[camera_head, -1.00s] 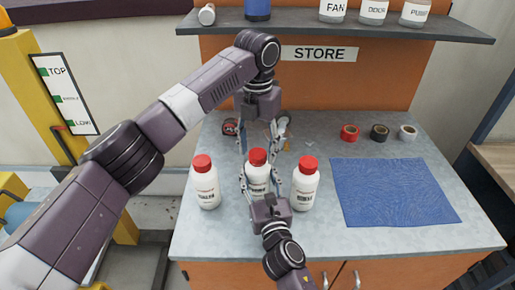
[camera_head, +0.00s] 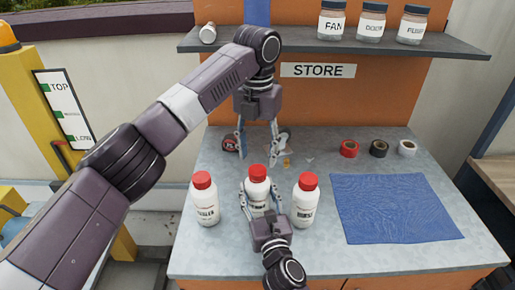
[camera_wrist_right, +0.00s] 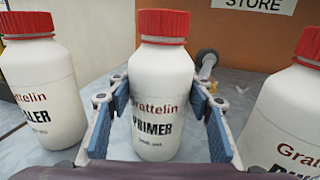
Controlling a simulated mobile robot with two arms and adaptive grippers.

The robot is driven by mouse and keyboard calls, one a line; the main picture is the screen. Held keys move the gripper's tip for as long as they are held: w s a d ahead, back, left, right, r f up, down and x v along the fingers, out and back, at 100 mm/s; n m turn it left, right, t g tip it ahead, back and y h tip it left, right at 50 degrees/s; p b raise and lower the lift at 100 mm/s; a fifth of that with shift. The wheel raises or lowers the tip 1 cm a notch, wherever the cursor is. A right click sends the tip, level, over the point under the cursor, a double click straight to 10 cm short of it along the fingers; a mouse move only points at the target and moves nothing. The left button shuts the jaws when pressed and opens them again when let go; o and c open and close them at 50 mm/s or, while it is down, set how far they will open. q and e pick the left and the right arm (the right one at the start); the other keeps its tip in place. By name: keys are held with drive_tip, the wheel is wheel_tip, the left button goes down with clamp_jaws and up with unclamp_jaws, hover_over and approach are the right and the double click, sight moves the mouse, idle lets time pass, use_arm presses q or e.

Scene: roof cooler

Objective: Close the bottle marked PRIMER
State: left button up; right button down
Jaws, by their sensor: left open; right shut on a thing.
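The white bottle marked PRIMER (camera_wrist_right: 155,100) stands upright in the right wrist view, with a red cap (camera_wrist_right: 162,25) on its top. In the head view it is the middle bottle (camera_head: 257,184) of three. My right gripper (camera_head: 260,193) is shut on its body, with a blue pad on each side; the pads (camera_wrist_right: 161,128) show in the right wrist view. My left gripper (camera_head: 257,157) is open and empty, pointing down above the capped bottle in the picture. Its exact distance from the cap cannot be told.
Similar red-capped bottles stand to the left (camera_head: 205,203) and right (camera_head: 305,207), close by. A blue mat (camera_head: 395,208) lies at the right of the grey worktop (camera_head: 330,262), with three tape rolls (camera_head: 379,148) behind it. Small loose items lie behind the bottles. A shelf (camera_head: 340,46) hangs above.

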use_arm(q)
drive_tip(key=n, duration=0.4)
drive_tip(key=shift+r, duration=0.15)
drive_tip(key=n, duration=0.3)
drive_tip(key=shift+r, duration=0.1)
drive_tip(key=n, duration=0.7)
drive_tip(key=shift+r, duration=0.2)
drive_tip(key=n, duration=0.7)
drive_tip(key=shift+r, duration=0.25)
drive_tip(key=n, duration=0.7)
drive_tip(key=shift+r, duration=0.2)
drive_tip(key=n, duration=0.5)
drive_tip(key=shift+r, duration=0.2)
drive_tip(key=n, duration=0.5)
drive_tip(key=shift+r, duration=0.15)
drive_tip(key=n, duration=0.5)
drive_tip(key=shift+r, duration=0.15)
drive_tip(key=n, duration=0.6)
drive_tip(key=shift+r+n, duration=0.2)
drive_tip(key=shift+n, duration=0.1)
